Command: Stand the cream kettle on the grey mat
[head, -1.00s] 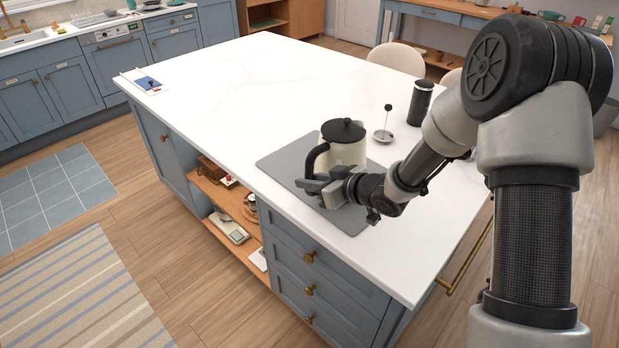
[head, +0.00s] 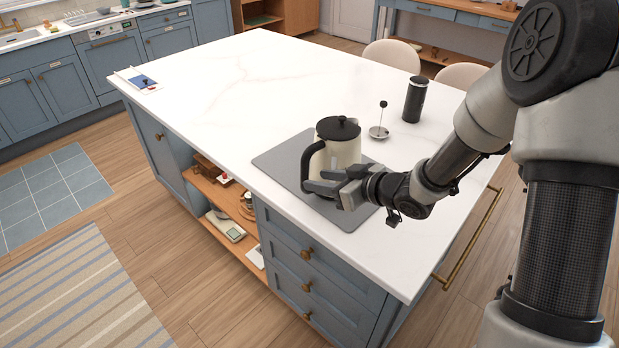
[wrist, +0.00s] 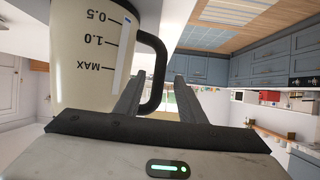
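The cream kettle (head: 346,153), with a black lid and black handle, stands upright on the grey mat (head: 274,160) at the island's near edge. In the wrist view the kettle (wrist: 80,60) appears upside down at the left, with its level marks showing. My gripper (head: 322,188) is low at the kettle's near side, by the handle. In the wrist view its fingers (wrist: 158,76) are apart, with the lower part of the handle (wrist: 161,58) between them and a gap to the right finger. The kettle's base is partly hidden by my gripper.
A small metal stand with an upright black-knobbed rod (head: 379,131) and a black canister (head: 415,99) stand behind the mat, to the right. A blue-and-white item (head: 144,82) lies at the island's far left corner. The white worktop (head: 235,95) left of the mat is clear.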

